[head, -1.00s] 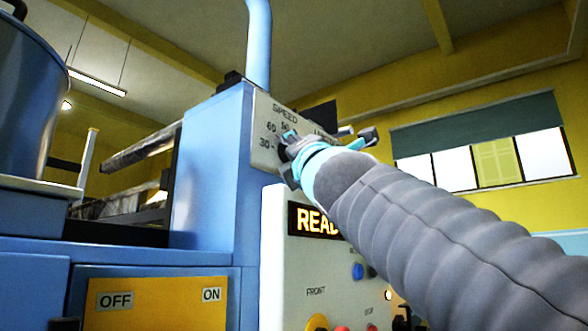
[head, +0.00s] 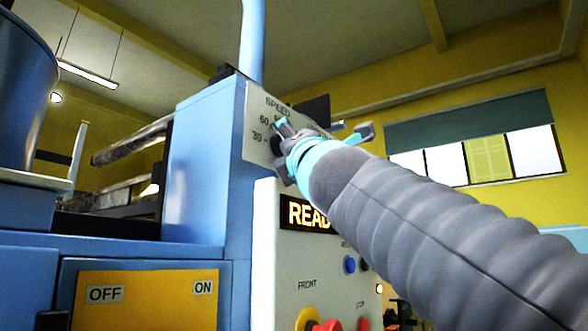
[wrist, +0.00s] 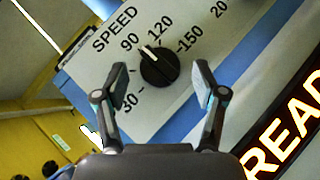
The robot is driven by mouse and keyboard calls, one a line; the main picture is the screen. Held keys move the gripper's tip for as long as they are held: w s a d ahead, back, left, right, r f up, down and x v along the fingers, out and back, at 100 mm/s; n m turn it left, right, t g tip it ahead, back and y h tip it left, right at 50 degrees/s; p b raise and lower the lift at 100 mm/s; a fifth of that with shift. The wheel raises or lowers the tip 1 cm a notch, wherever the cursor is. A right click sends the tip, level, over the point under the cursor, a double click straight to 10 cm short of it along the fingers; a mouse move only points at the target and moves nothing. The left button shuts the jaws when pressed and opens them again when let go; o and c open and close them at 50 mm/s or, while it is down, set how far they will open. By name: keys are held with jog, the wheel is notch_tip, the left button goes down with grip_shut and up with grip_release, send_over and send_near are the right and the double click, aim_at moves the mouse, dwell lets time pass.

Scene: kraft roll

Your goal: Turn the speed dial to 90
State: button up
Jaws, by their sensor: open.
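The speed dial (wrist: 159,70) is a round black knob with a white pointer line on a pale SPEED panel (wrist: 185,105). In the wrist view the pointer aims up and left, close to the 90 label and on its side toward 120; I cannot tell whether it is exactly on the mark. My gripper (wrist: 160,80) is open, with one finger on each side of the dial and visible gaps to it. The left finger hides the 60 label. In the head view my gripper (head: 284,148) is at the panel (head: 254,152) and covers much of the dial.
Below the panel is a lit READ sign (head: 297,213), partly hidden by my arm. A white control box (head: 278,270) carries a blue button (head: 350,264) and a red button (head: 327,326). A yellow OFF/ON plate (head: 150,305) is at lower left.

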jog(key=v, duration=0.6)
dwell(0.7)
jog(key=shift+s, duration=0.1)
dwell(0.4)
